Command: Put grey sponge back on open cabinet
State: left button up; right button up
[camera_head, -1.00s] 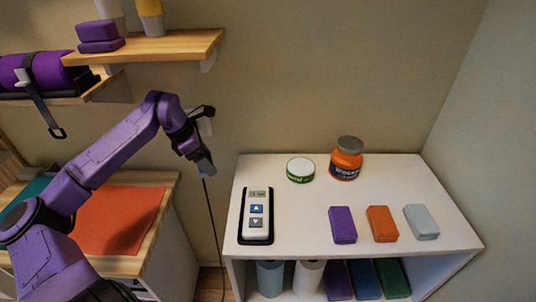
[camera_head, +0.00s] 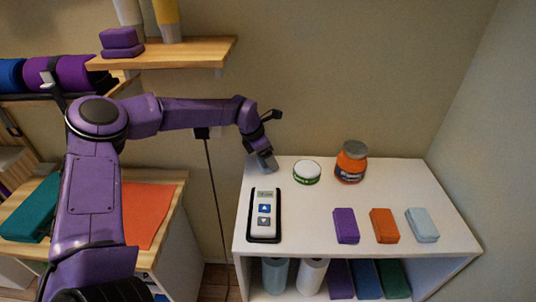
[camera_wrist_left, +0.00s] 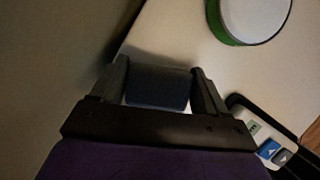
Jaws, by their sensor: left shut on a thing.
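The grey sponge (camera_wrist_left: 157,88) sits between the two fingers of my left gripper (camera_wrist_left: 157,90) in the left wrist view, a dark grey block. In the head view the sponge (camera_head: 266,161) shows at the end of my left arm, over the back left corner of the white open cabinet (camera_head: 300,222). My left gripper (camera_head: 258,147) is shut on it. I cannot tell whether the sponge touches the cabinet top. My right gripper is not in view.
On the cabinet top are a green-rimmed tin (camera_head: 306,172), an orange jar (camera_head: 350,162), a white device with buttons (camera_head: 264,214), and purple (camera_head: 345,226), orange (camera_head: 384,226) and pale grey (camera_head: 422,225) blocks. The middle of the top is clear. A wooden shelf (camera_head: 190,54) hangs upper left.

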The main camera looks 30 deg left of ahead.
aim_at(259, 163)
pick_arm(q)
jog(key=shift+f+b, duration=0.25)
jog(key=shift+b, duration=0.05)
jog(key=o, duration=0.9)
jog(key=shift+o, duration=0.2)
jog(key=shift+r+p, duration=0.3)
jog(key=shift+r, duration=0.05)
jog(key=v, duration=0.1)
jog(key=b+v, duration=0.1)
jog(key=v, duration=0.3)
jog(key=shift+s+a+f, duration=0.2)
jog(key=shift+s+a, duration=0.1)
jog(key=shift+s, duration=0.1)
jog(key=s+a+b, duration=0.1)
jog(key=s+a, duration=0.5)
jog(key=s, duration=0.3)
jog(key=shift+a, duration=0.25)
